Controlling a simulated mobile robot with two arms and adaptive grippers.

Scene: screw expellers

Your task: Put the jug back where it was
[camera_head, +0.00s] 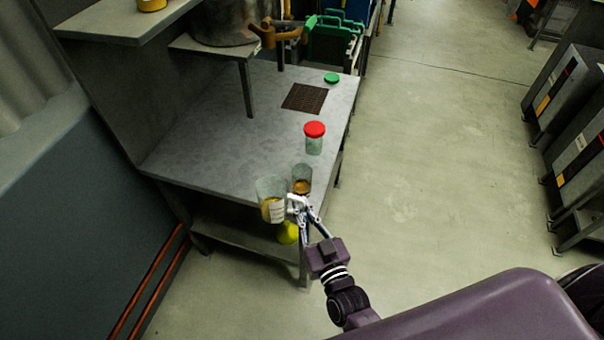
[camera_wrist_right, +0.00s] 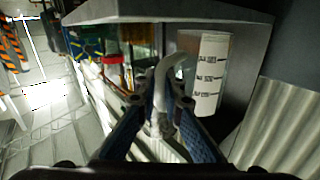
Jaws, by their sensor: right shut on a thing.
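The jug (camera_head: 268,187) is a clear vessel with yellowish liquid low inside and a pale marked patch on its side. It appears upright at the front edge of the grey table (camera_head: 215,150); I cannot tell whether its base touches the tabletop. My right gripper (camera_head: 296,204) is shut on its white handle, on the jug's right side. In the right wrist view the curved handle (camera_wrist_right: 168,75) sits between the fingertips (camera_wrist_right: 160,103), with the jug's marked side (camera_wrist_right: 210,72) to the right. My left gripper is out of view.
A glass (camera_head: 302,178) with amber contents stands close right of the jug. Behind are a red-lidded jar (camera_head: 314,140), a brown grate (camera_head: 304,98) and a green lid (camera_head: 331,78). The table's left middle is clear. A yellow-green object (camera_head: 288,233) shows below the tabletop.

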